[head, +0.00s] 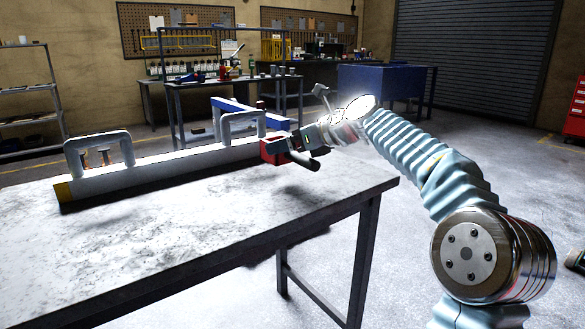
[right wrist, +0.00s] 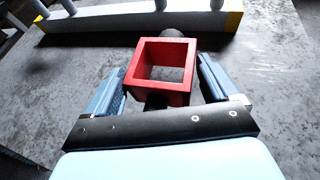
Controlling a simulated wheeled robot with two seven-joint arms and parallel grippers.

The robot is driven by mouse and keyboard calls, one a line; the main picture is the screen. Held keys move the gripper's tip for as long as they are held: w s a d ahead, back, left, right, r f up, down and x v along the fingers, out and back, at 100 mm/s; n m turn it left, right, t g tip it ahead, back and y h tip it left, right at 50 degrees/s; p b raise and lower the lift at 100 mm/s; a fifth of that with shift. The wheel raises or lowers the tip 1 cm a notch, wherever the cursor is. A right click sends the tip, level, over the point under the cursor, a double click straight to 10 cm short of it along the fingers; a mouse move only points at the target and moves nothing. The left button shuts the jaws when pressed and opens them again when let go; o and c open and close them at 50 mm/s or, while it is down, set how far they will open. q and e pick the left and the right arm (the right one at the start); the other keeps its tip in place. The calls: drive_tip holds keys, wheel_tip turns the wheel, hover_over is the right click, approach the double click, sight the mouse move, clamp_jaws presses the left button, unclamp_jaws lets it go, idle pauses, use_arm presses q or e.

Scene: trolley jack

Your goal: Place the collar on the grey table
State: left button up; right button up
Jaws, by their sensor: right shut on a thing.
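The collar (head: 272,151) is a red square ring, open through its middle. My right gripper (head: 284,149) is shut on it and holds it over the right part of the grey table (head: 200,235), near the right end of the long white beam. In the right wrist view the red collar (right wrist: 162,97) sits between the two blue fingers of my right gripper (right wrist: 162,78), with its square opening facing the camera. A dark round part shows behind and below it, partly hidden. A shadow lies on the table below the gripper. My left gripper is not in view.
A white beam (head: 160,171) with a yellow end and two arched handles lies along the table's far side. A blue bar (head: 235,106) shows behind it. The table's front and middle are clear. Workbenches and a blue cabinet (head: 385,82) stand farther back.

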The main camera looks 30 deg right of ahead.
sight(294, 161)
drive_tip(key=shift+w+d+f, duration=0.15)
drive_tip(key=shift+d+f, duration=0.55)
drive_tip(key=shift+f, duration=0.1)
drive_tip(key=f+b, duration=0.1)
drive_tip(key=f, duration=0.1)
drive_tip(key=shift+d+f+b, duration=0.2)
drive_tip(key=shift+f+b, duration=0.2)
drive_tip(key=shift+a+f, duration=0.1)
drive_tip(key=shift+f, duration=0.15)
drive_tip(key=shift+f, duration=0.15)
drive_tip(key=o, duration=1.3)
drive_tip(key=v, duration=1.2)
